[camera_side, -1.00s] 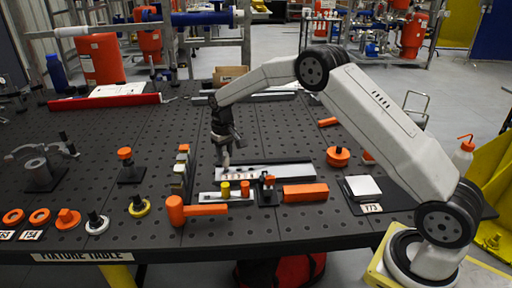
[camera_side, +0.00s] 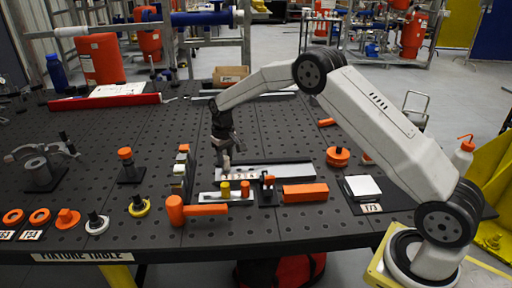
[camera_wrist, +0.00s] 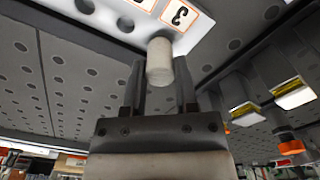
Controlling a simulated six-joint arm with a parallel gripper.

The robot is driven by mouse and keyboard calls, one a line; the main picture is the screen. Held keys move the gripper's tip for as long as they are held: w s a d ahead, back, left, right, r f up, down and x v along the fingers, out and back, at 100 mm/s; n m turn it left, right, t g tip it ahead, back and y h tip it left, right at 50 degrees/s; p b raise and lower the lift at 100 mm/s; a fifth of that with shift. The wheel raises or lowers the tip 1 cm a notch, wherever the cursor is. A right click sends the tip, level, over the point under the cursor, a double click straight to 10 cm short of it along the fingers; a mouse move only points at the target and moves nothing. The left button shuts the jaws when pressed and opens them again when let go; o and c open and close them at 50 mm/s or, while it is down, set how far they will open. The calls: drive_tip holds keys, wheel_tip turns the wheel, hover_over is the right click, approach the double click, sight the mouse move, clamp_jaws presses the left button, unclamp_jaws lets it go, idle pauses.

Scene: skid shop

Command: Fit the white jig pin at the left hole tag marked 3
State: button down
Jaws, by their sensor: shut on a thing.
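The white jig pin (camera_wrist: 160,62) is held between the fingers of my gripper (camera_wrist: 160,78) in the wrist view. Its far end overlaps the plate just beside the tag marked 3 (camera_wrist: 180,14); I cannot tell whether it has entered a hole. Another tag (camera_wrist: 145,4) is partly cut off at the top edge. In the side view my gripper (camera_side: 226,158) points down at the left end of the grey jig plate (camera_side: 285,172), over its row of small tags. The pin is too small to make out clearly there.
In front of the plate stand yellow (camera_side: 225,190) and orange (camera_side: 245,188) pegs on a light strip. An orange block (camera_side: 305,193) is to the right, and a row of upright blocks (camera_side: 181,170) is to the left.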

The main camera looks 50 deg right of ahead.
drive_tip(key=shift+f, duration=0.25)
drive_tip(key=shift+c, duration=0.3)
unclamp_jaws()
drive_tip(key=shift+r, duration=0.1)
drive_tip(key=shift+r, duration=1.4)
drive_tip(key=shift+r, duration=0.15)
drive_tip(key=shift+r, duration=1.85)
drive_tip(key=shift+s, duration=0.1)
